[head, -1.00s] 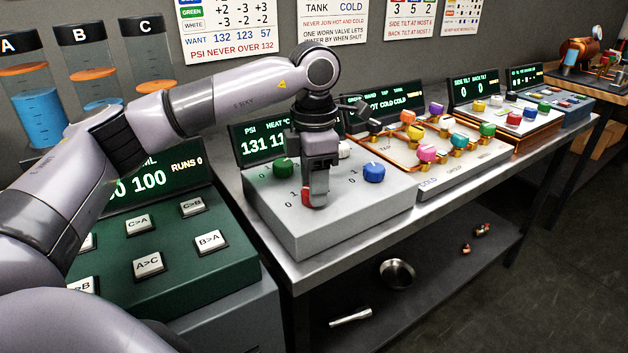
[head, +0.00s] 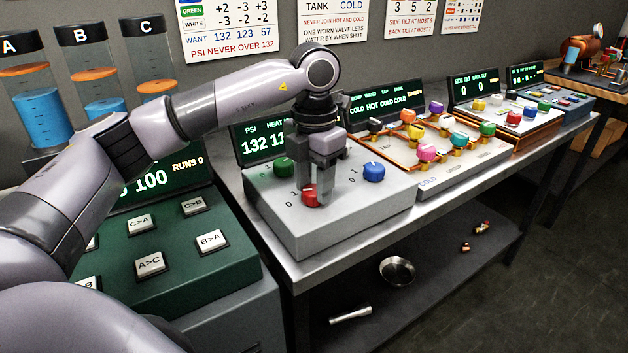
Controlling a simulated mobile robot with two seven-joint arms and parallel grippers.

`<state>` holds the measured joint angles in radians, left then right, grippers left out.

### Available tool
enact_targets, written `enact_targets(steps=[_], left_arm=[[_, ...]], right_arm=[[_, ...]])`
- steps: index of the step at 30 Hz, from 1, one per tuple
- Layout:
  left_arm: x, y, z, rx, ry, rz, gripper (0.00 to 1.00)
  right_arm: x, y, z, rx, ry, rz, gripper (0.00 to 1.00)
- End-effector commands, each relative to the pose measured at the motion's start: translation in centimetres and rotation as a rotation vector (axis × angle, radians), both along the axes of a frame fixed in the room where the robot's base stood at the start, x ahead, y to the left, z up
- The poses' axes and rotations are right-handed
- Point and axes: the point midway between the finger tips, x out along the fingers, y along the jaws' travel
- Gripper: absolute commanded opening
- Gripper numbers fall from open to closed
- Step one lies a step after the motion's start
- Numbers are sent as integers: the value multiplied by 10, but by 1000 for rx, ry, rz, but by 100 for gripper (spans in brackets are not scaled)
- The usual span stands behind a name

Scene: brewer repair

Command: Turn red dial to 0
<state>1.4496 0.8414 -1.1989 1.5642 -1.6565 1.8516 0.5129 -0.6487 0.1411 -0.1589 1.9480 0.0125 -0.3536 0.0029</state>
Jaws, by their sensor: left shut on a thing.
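The red dial (head: 310,197) is at the front of the grey box (head: 345,225), with small 0 and 1 marks to its left. My left gripper (head: 318,194) points straight down over it and is shut on it. The fingers partly hide the dial, and I cannot tell which mark its pointer faces. The display (head: 252,140) behind the box reads PSI 132; its heat reading is partly hidden by my gripper. My right gripper is not in view.
A green dial (head: 284,169) stands left of my gripper and a blue dial (head: 374,170) right of it, both close. A green button panel (head: 175,235) is at the left. A board of coloured valves (head: 440,165) is at the right.

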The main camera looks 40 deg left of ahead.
Motion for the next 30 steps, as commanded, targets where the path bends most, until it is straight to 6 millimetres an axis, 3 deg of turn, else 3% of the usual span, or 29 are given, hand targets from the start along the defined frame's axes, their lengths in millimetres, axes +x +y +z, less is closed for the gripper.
enact_targets(steps=[8, 9, 11, 12, 22, 30], left_arm=[[1, 0, 1, -1, -5, 6, 11], [1, 0, 1, -1, -5, 6, 45], [1, 0, 1, -1, -5, 5, 64], [1, 0, 1, -1, -5, 5, 67], [1, 0, 5, -1, -3, 2, 67], [1, 0, 47, -2, -7, 3, 67]], right_arm=[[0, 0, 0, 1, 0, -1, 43], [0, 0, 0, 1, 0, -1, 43], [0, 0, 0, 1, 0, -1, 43], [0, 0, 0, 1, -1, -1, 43], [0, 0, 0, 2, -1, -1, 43], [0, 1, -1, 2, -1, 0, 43]])
